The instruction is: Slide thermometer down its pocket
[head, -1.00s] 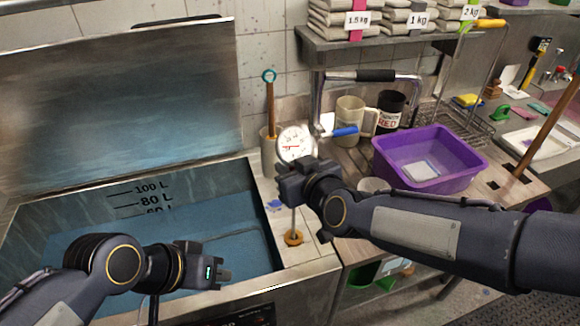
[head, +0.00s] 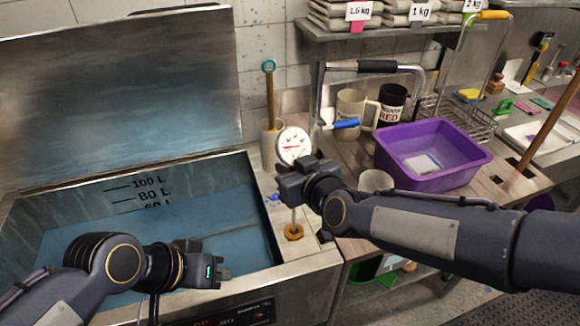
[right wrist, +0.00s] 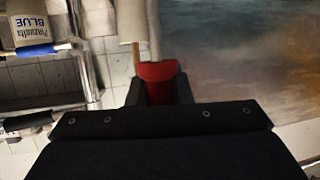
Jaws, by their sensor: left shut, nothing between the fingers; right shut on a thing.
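The thermometer has a round white dial (head: 293,145) with a red needle and a thin stem. My right gripper (head: 283,184) is shut on the thermometer just below the dial. In the right wrist view a red part (right wrist: 158,82) sits between the fingers. My left gripper (head: 224,273) is shut and empty over the vat's water, apart from the thermometer.
The open vat (head: 300,262) holds blue water, its lid (head: 120,95) raised behind. A holder with a wooden-handled tool (head: 270,95) stands behind the dial. Mugs (head: 352,115) and a purple basin (head: 450,170) stand on the right counter, near my right forearm.

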